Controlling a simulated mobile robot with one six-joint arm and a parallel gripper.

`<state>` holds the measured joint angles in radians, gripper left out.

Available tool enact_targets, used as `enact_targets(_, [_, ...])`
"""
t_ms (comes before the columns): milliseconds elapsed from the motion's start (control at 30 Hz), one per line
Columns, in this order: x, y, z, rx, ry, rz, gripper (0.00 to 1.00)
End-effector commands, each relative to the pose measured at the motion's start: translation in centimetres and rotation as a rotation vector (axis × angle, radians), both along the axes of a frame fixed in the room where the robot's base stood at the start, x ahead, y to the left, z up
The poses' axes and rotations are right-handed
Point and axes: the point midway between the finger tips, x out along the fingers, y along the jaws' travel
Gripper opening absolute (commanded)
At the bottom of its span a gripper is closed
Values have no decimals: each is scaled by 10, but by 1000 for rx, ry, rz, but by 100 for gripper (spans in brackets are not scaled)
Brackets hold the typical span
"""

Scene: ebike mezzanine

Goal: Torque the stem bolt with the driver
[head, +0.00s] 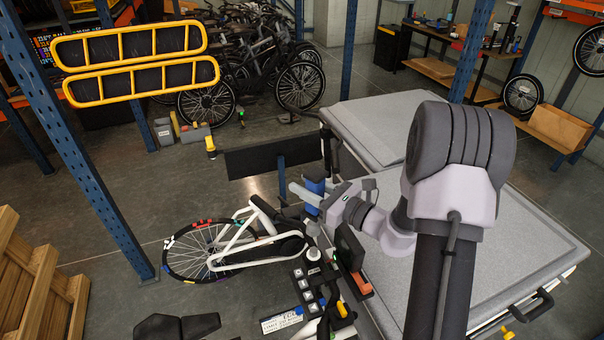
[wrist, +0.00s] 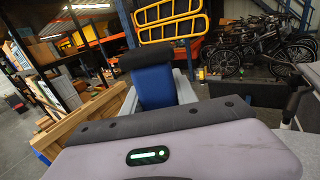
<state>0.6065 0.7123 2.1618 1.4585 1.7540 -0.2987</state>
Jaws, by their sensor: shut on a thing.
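My gripper (head: 311,193) is shut on a blue block-shaped body with a dark end, which looks like the driver (head: 315,187). In the wrist view the driver (wrist: 156,86) stands between the grey fingers, its dark end away from the palm. The white e-bike (head: 252,243) is below and left of my gripper in the head view, its multicoloured-marked wheel to the left. Its front parts are crowded below the gripper. I cannot make out the stem bolt, and the driver's tip is hidden or too small to see.
A grey-topped bench (head: 540,250) lies right of the bike, under my arm. A dark panel (head: 268,157) stands behind the gripper. A blue post (head: 95,180) and wooden crate (head: 38,295) are at left. Open floor lies behind the bike's wheel.

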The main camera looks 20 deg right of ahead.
Motion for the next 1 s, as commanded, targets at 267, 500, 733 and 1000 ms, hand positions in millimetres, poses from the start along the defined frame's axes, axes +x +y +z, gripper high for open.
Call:
enact_targets(267, [-1,-1,0,-1,0,-1,0])
enact_targets(500, [-1,-1,-21,0,1,0,0])
enact_targets(733, [-1,-1,-53,-1,1,-1,0])
enact_targets(1000, [-1,-1,-67,0,0,-1,0])
